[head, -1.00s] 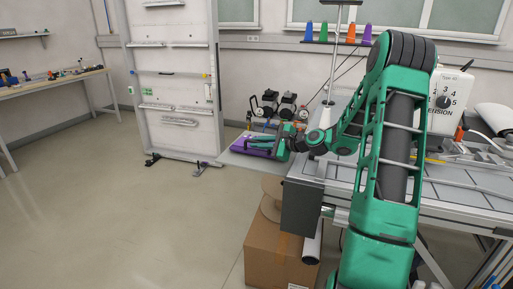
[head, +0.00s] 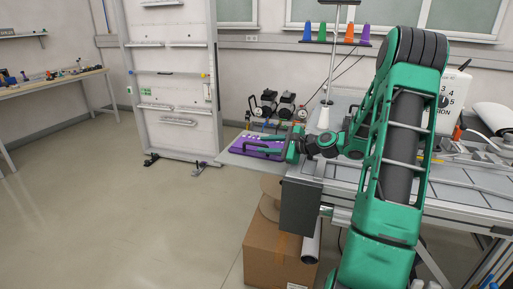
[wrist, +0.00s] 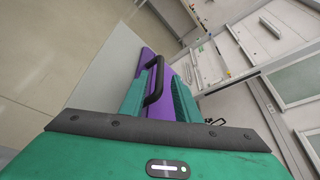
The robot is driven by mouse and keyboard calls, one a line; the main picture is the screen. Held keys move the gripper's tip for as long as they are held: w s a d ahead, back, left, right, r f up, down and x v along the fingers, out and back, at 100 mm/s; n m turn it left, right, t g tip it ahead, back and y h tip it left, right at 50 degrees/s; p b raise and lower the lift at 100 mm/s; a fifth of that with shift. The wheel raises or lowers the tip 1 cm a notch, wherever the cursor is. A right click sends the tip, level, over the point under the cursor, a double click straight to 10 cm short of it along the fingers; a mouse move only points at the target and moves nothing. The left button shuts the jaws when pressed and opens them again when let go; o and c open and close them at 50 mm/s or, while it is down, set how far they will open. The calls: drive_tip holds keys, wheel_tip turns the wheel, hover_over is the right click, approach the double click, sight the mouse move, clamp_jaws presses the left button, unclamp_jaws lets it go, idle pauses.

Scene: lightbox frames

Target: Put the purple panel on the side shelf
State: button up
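The purple panel (head: 246,151) lies flat on the light grey side shelf (head: 228,160), at the left end of the workbench. It has a black handle and small pale parts on top. In the wrist view the purple panel (wrist: 185,109) shows between and beyond my teal fingers, with its black handle (wrist: 158,72) rising in the gap. The grey shelf (wrist: 103,62) shows to its left. My gripper (head: 287,150) is at the panel's right end.
A white rack panel (head: 178,90) stands on feet behind and left of the shelf. A cardboard box (head: 272,255) sits below the bench. Black machines (head: 277,104) stand behind the shelf. The floor at left is clear.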

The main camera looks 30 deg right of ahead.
drive_tip(key=v, duration=0.7)
drive_tip(key=shift+s+d+r, duration=0.1)
drive_tip(key=shift+s+r, duration=0.05)
drive_tip(key=shift+s, duration=0.05)
